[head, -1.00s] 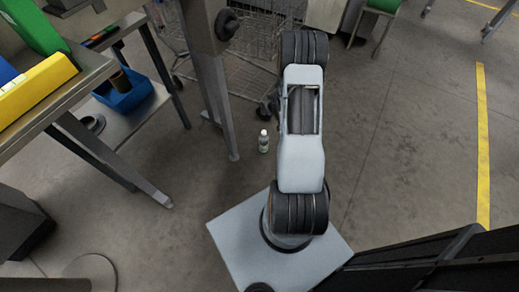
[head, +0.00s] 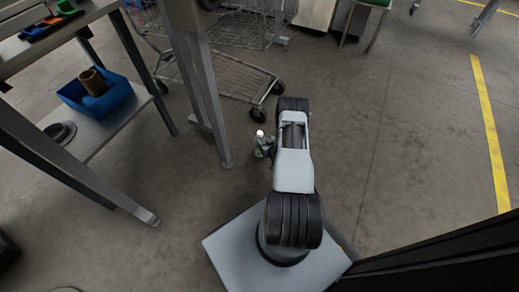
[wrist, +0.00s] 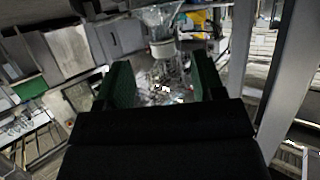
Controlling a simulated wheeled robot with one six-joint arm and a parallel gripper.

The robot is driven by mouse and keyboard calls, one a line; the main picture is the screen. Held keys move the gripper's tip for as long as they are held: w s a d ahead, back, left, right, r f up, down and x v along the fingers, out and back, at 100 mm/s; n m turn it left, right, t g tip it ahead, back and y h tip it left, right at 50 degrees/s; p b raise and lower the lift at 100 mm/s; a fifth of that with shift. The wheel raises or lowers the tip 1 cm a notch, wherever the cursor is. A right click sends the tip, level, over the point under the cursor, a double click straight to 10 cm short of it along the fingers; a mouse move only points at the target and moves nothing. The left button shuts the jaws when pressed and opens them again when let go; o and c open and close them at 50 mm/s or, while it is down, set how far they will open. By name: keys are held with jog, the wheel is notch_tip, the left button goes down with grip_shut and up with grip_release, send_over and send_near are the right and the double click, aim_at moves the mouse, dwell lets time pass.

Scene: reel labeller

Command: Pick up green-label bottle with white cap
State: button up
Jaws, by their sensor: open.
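The bottle (head: 260,135) shows in the head view as a small white cap just left of my forearm, near the foot of a grey post. Its body and label are largely hidden or too small to tell apart from my gripper (head: 266,148), which is right beside it. In the wrist view my gripper (wrist: 153,88) is open, with two green-padded fingers spread apart. I cannot clearly make out the bottle between them, nor whether any finger touches it.
The grey post (head: 207,90) stands close to the left of the bottle. A wire cart (head: 235,75) is behind. A steel table with a blue bin (head: 95,98) on its lower shelf is at left. Open floor lies to the right, with a yellow line (head: 490,130).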

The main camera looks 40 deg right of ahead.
aim_at(261, 136)
jog(key=shift+b+x, duration=1.75)
jog(key=shift+x, duration=1.85)
jog(key=shift+w+a+r, duration=0.1)
jog(key=shift+r, duration=0.15)
grip_shut()
